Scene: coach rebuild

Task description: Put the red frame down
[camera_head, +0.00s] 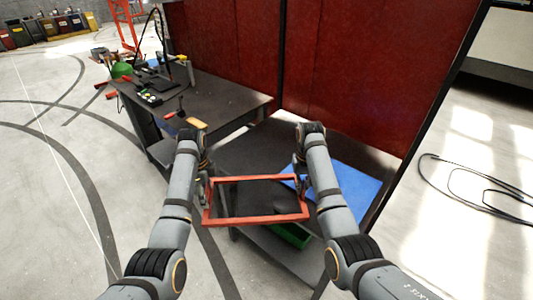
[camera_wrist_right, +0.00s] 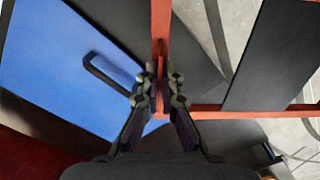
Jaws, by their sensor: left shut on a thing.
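The red frame (camera_head: 258,218) is a thin open rectangle, seen in front of the dark lower table (camera_head: 240,160) and partly over its front edge in the head view. I cannot tell whether it touches the tabletop. My left gripper (camera_head: 206,188) is shut on its left side. My right gripper (camera_head: 299,168) is at its right side. In the right wrist view, a red bar of the frame (camera_wrist_right: 160,22) runs between the fingertips of my right gripper (camera_wrist_right: 160,82). The fingers are close to the bar on both sides, but whether they grip it is unclear.
A blue panel (camera_head: 358,190) lies on the tabletop behind my right arm. A green bin (camera_head: 290,236) is below the frame. A dark workbench with tools (camera_head: 225,95) stands at the back left. A red wall panel (camera_head: 350,80) rises behind. Open floor (camera_head: 50,210) is at the left.

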